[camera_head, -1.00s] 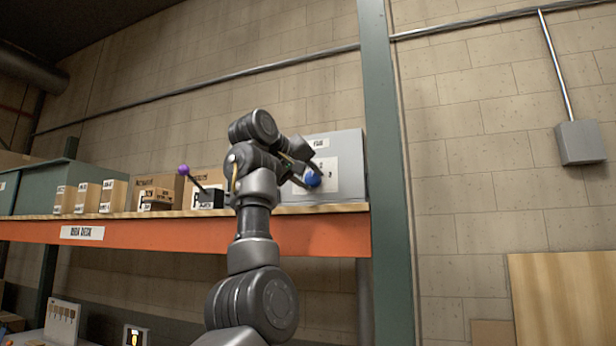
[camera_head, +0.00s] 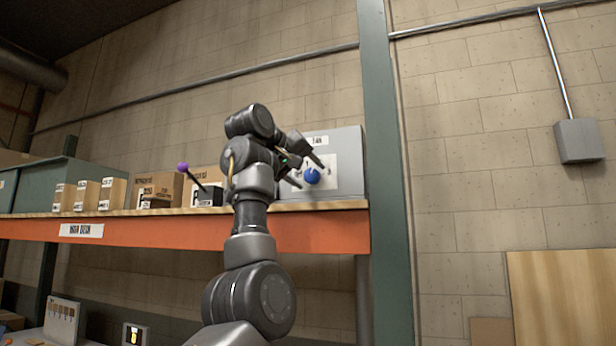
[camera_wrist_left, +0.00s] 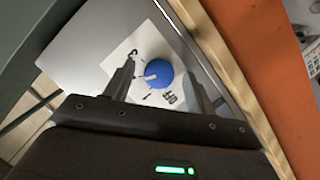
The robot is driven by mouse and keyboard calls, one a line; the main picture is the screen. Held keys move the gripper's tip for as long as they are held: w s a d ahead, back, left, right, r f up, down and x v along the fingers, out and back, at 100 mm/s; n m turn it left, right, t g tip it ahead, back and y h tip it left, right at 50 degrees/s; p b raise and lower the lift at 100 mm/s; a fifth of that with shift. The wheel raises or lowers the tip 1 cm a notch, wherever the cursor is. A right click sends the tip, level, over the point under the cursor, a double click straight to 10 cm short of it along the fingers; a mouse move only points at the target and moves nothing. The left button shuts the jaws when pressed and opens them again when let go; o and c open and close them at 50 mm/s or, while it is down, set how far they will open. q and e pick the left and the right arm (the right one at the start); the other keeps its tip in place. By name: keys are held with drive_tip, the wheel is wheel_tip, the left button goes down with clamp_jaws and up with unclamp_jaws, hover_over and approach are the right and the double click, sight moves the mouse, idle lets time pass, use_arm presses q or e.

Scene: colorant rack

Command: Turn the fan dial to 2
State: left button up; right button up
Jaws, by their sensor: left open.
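The fan dial (camera_head: 312,176) is a round blue knob on a white plate on the front of a grey box (camera_head: 348,165). In the left wrist view the dial (camera_wrist_left: 160,72) shows a short white pointer mark, aimed toward the lower left of that picture. Printed marks sit around it on the white plate (camera_wrist_left: 118,58), tilted and hard to read. My left gripper (camera_head: 312,176) is open in front of the dial, its fingers apart on either side of it in the picture. Contact cannot be told. My right gripper is not in view.
The box stands on a wooden shelf with an orange beam (camera_head: 170,232). To its left are a lever with a purple ball (camera_head: 183,167) and several cardboard boxes (camera_head: 113,194). A green post (camera_head: 384,170) rises just right of the grey box.

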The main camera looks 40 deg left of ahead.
use_arm(q)
drive_tip(key=b+v, duration=0.3)
drive_tip(key=v, duration=0.6)
drive_tip(key=shift+s, duration=0.45)
drive_tip(key=shift+d+r, duration=0.1)
